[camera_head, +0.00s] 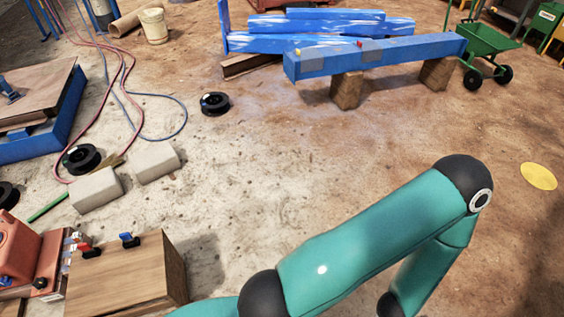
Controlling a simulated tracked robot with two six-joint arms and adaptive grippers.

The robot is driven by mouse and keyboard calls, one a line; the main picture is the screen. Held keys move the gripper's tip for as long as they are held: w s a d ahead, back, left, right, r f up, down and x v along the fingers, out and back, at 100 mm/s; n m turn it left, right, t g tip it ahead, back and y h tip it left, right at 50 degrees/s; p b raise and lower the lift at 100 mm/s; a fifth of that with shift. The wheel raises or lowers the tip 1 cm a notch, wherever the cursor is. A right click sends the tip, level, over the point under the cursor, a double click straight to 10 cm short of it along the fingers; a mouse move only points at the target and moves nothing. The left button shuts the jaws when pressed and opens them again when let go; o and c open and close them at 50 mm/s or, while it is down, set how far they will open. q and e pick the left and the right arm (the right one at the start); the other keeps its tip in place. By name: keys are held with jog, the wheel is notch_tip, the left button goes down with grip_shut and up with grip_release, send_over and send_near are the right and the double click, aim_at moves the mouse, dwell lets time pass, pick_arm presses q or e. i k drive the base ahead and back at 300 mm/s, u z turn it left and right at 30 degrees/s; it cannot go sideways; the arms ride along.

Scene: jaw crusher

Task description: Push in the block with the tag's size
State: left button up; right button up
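No tag with a readable size shows in the head view. Two pale grey blocks lie on the ground at the left, one nearer (97,191) and one a little farther right (156,162). Which block matches a tag, I cannot tell. A red machine part (22,252) stands at the lower left, cut off by the picture edge. Beside it is a wooden box (120,275) with a small red item (88,248) and a small blue item (129,240) on top. One teal arm of mine crosses the lower right. Neither gripper is in view.
A blue beam (415,54) rests on two wooden supports at the back. Black reels (214,103) and hoses (165,139) lie at the left. A green cart (490,40) stands at the back right. Ground in the middle is clear. A yellow disc (538,176) lies right.

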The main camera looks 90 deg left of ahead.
aim_at(76, 236)
jog(key=z, duration=0.7)
jog(key=i, duration=0.2)
jog(key=u, duration=2.45)
jog(key=i, duration=0.15)
jog(key=u, duration=0.9)
jog(key=k, duration=1.3)
jog(key=z, duration=0.45)
jog(key=i, duration=1.35)
jog(key=u, duration=0.4)
jog(key=i, duration=1.5)
jog(key=u, duration=0.6)
jog(key=i, duration=1.35)
jog(key=u, duration=0.5)
